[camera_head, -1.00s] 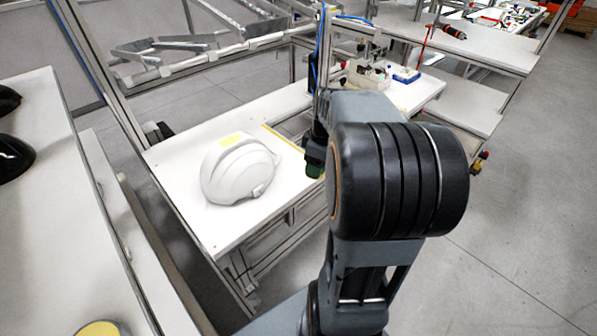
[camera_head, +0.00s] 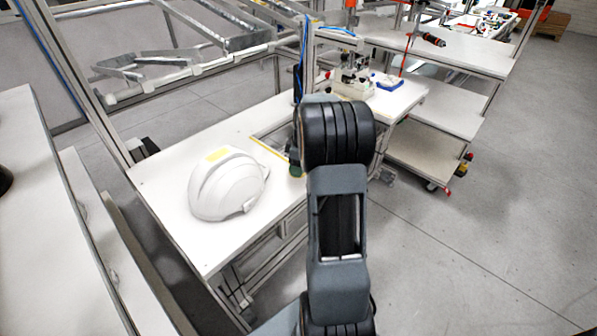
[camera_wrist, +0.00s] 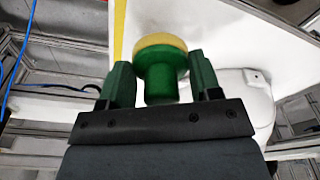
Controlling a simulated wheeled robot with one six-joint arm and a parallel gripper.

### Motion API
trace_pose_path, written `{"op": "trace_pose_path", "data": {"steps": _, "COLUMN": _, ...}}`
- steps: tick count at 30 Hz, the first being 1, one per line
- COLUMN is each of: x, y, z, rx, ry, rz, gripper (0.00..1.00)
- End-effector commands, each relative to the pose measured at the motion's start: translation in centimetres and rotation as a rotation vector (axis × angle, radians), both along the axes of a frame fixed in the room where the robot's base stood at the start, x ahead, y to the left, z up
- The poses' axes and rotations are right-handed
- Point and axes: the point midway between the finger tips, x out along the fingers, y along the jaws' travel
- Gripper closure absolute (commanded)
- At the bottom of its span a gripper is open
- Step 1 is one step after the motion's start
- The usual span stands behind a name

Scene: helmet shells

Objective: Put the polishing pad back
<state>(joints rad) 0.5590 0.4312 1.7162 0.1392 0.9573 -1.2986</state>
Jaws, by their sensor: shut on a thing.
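The polishing pad (camera_wrist: 161,68) shows in the wrist view as a green knob with a yellow pad face. My gripper (camera_wrist: 162,84) is shut on its green knob, a green finger on each side, and the yellow face points away from the palm. In the head view my gripper (camera_head: 296,160) is beside the white table, mostly hidden behind my arm. Only a bit of green shows there. A white helmet shell (camera_head: 228,185) with a yellow patch on top sits on the table to its left. The helmet also shows in the wrist view (camera_wrist: 258,108).
The white table (camera_head: 165,180) has free room around the helmet, and a yellow strip (camera_head: 268,149) lies near its back. Another white table edge (camera_head: 40,220) runs along the left. Open floor lies right.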

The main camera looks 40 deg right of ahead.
Motion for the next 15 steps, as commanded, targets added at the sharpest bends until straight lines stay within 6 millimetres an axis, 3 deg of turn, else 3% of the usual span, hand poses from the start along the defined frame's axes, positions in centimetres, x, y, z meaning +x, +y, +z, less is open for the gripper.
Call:
{"op": "trace_pose_path", "data": {"steps": 5, "x": 0.5, "y": -0.2, "z": -0.6, "rx": 0.000, "ry": 0.000, "rz": 0.000, "gripper": 0.61}}
{"op": "trace_pose_path", "data": {"steps": 12, "x": 0.5, "y": -0.3, "z": -3.6, "rx": 0.001, "ry": 0.002, "rz": -0.002, "gripper": 0.61}}
{"op": "trace_pose_path", "data": {"steps": 15, "x": 0.6, "y": -0.3, "z": -3.8, "rx": -0.001, "ry": -0.001, "rz": -0.001, "gripper": 0.61}}
